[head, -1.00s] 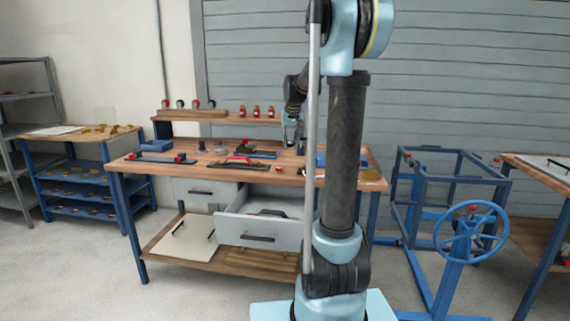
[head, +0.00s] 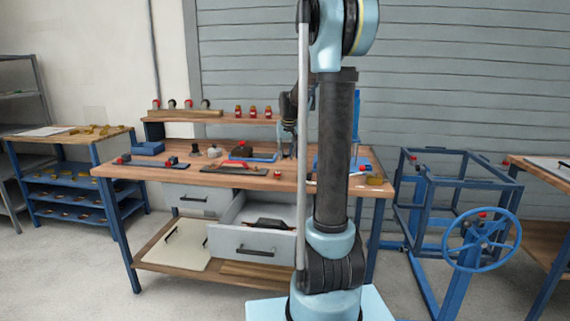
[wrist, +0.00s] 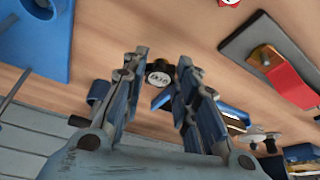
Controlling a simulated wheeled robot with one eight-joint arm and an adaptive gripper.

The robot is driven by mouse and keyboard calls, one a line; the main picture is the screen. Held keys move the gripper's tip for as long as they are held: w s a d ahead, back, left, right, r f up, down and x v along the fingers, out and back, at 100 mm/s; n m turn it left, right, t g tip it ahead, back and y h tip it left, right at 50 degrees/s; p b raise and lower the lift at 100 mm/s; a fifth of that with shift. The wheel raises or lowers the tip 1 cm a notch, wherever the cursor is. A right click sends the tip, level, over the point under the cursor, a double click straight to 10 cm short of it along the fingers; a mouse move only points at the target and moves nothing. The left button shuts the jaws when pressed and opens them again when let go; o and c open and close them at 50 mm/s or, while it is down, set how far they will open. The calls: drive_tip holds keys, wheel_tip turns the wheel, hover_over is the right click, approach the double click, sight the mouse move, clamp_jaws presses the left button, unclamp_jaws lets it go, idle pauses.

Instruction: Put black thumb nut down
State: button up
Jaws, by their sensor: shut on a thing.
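The black thumb nut (wrist: 158,75) shows in the wrist view as a small dark round piece with pale marks on its face, between my fingertips. My gripper (wrist: 162,68) is shut on it, with a finger on either side. The wooden bench top lies behind it; I cannot tell whether the nut touches the wood. In the head view my gripper (head: 287,150) is over the back right part of the workbench (head: 150,173), partly hidden by my arm, and the nut cannot be made out there.
In the wrist view a blue fixture (wrist: 35,40) is at upper left and a red block (wrist: 290,75) on a dark plate at upper right. In the head view, tools lie along the bench, a shelf (head: 220,117) stands behind, and a drawer (head: 250,243) is open in front.

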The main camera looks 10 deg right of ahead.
sight(286, 157)
drive_tip(key=shift+s+f, duration=0.1)
drive_tip(key=shift+f, duration=1.9)
drive_tip(key=shift+f, duration=0.55)
drive_tip(key=o, duration=1)
drive_tip(key=shift+r, duration=0.45)
drive_tip(key=v, duration=1.2)
drive_tip(key=shift+r, duration=0.15)
